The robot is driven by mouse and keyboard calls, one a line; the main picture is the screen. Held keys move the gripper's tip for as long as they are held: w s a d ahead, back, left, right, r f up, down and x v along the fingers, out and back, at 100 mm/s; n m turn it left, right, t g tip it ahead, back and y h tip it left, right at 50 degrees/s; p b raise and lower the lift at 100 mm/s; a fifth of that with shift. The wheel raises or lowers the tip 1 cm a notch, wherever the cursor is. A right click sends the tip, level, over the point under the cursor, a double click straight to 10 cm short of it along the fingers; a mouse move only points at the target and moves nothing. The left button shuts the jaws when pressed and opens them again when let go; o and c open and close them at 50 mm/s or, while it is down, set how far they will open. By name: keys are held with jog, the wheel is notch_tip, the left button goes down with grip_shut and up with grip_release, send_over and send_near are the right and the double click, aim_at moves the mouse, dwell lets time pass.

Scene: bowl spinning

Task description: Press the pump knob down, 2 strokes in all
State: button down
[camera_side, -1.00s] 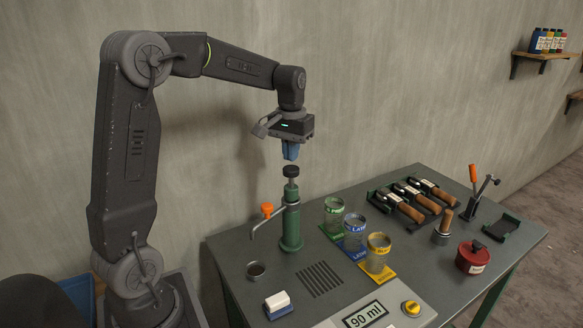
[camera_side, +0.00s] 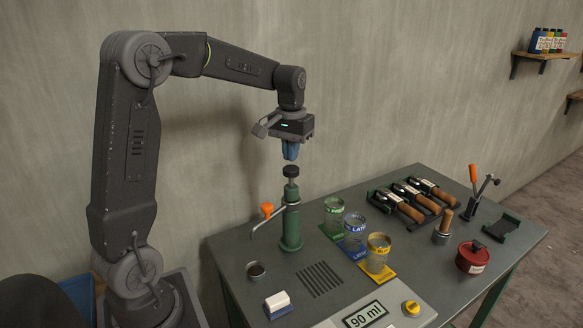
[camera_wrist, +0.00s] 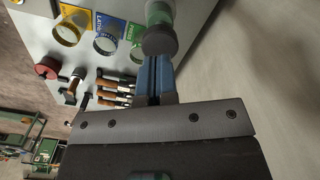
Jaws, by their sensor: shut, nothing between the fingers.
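The pump is a green upright cylinder (camera_side: 291,226) on the grey table, with a black round knob (camera_side: 291,171) on top and an orange-tipped lever or spout (camera_side: 267,210) on its left. My gripper (camera_side: 290,155) is shut and empty, pointing straight down just above the knob. A small gap seems to show between the blue fingertips and the knob. In the wrist view the knob (camera_wrist: 159,40) appears just past the fingertips (camera_wrist: 155,62), with the green pump body behind it.
Three glass jars on green, blue and yellow mats (camera_side: 353,233) stand right of the pump. Wooden-handled tools (camera_side: 412,200) and a red pot (camera_side: 472,256) lie farther right.

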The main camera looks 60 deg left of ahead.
aim_at(291, 168)
jog(key=shift+f, duration=0.1)
dwell(0.3)
jog(key=shift+f, duration=2.4)
jog(key=shift+r, duration=2.5)
jog(key=shift+f, duration=0.1)
jog(key=shift+f, duration=2.45)
jog(key=shift+r, duration=0.1)
jog(key=shift+r, duration=2.45)
